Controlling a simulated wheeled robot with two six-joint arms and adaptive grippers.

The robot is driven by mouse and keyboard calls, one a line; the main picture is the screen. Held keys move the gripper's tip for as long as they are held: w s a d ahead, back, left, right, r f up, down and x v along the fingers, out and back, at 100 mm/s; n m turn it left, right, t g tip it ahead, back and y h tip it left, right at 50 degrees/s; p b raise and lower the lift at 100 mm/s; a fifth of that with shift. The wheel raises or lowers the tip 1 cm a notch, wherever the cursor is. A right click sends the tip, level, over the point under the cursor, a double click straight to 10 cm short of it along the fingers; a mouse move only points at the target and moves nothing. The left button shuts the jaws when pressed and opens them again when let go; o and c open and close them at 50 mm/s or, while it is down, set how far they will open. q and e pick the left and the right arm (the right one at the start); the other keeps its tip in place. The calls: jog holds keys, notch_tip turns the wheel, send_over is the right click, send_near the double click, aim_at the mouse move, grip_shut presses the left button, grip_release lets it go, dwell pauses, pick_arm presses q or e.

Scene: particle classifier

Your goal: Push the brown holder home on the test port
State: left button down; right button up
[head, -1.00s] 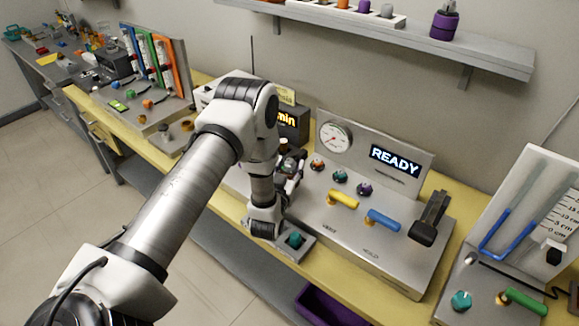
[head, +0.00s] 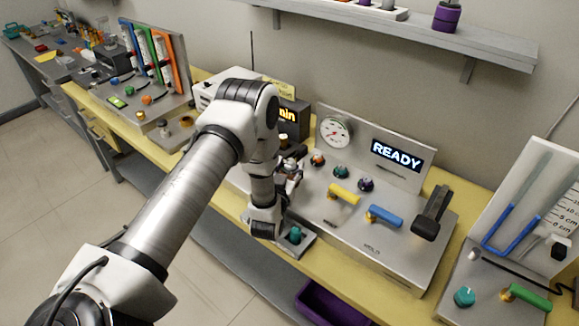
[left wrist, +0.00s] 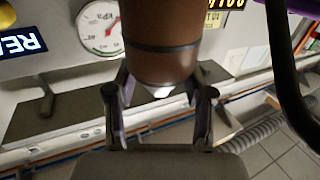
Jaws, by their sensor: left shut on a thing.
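The brown holder (left wrist: 162,50) is a brown cylinder with a dark band, large in the left wrist view. My left gripper (left wrist: 160,100) is shut on it, one finger on each side of its lower end. In the head view my left gripper (head: 290,167) is at the left end of the steel test panel, mostly covered by my own arm. The brown holder cannot be made out there. I cannot make out the test port, nor how far the holder sits on it. My right gripper is not in view.
The steel panel (head: 375,240) carries a gauge (head: 335,131), a READY display (head: 397,154), colored knobs, a yellow lever (head: 344,194), a blue lever (head: 384,216) and a black lever (head: 432,212). A teal knob (head: 295,235) is close below my left wrist.

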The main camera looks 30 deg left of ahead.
pick_arm(q)
jog(key=shift+f+b, duration=0.55)
jog(key=shift+f, duration=0.2)
jog(key=shift+c, duration=1.7)
grip_release()
notch_tip(320, 180, up, 10)
jog(key=shift+r, duration=0.1)
